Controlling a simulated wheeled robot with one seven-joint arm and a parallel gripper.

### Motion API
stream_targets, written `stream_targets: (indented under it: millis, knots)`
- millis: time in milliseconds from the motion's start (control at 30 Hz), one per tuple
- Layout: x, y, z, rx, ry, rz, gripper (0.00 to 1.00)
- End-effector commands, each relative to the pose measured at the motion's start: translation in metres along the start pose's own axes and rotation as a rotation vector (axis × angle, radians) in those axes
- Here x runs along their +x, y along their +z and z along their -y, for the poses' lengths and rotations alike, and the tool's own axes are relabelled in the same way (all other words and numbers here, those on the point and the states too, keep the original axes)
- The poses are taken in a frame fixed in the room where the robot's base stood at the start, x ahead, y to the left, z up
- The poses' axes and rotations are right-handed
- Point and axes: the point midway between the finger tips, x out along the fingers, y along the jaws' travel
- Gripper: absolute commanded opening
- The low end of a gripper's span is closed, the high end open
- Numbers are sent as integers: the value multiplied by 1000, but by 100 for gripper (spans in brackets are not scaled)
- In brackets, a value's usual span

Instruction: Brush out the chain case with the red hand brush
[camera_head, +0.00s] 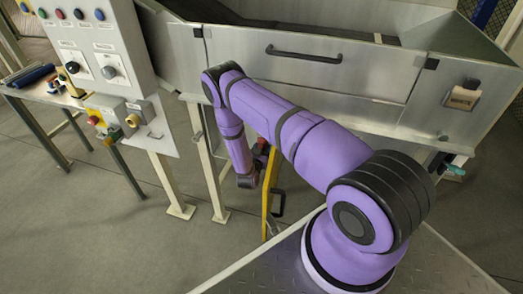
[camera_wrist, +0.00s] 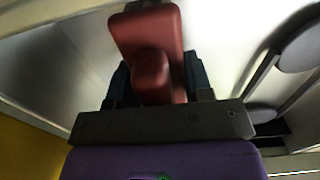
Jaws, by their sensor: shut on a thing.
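My gripper (camera_wrist: 155,80) is shut on a red object that looks like the handle or body of the red hand brush (camera_wrist: 148,30). The dark fingers stand on both sides of it. No bristles show in the wrist view. In the head view my purple arm reaches over and bends down in front of the grey metal machine; a small red patch shows by my wrist, mostly hidden. I cannot tell for sure which part is the chain case; the machine's front has a closed metal panel (camera_head: 350,75) with a black handle (camera_head: 304,54).
A control box (camera_head: 95,45) with buttons and knobs stands at the left. A bench (camera_head: 25,90) with a blue roll (camera_head: 30,75) is behind it. A yellow upright bar (camera_head: 267,195) stands near my wrist. The grey floor (camera_head: 90,230) at lower left is clear.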

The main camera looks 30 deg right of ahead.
Motion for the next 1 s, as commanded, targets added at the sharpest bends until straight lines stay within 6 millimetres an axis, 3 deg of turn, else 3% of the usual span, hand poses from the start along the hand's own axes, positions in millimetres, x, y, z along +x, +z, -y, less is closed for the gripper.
stream_targets:
  millis: [267, 700, 1000]
  knots:
    - [2, -2, 0, 0, 0, -1, 28]
    - [1, -31, 0, 0, 0, -1, 28]
    - [1, -40, 0, 0, 0, -1, 28]
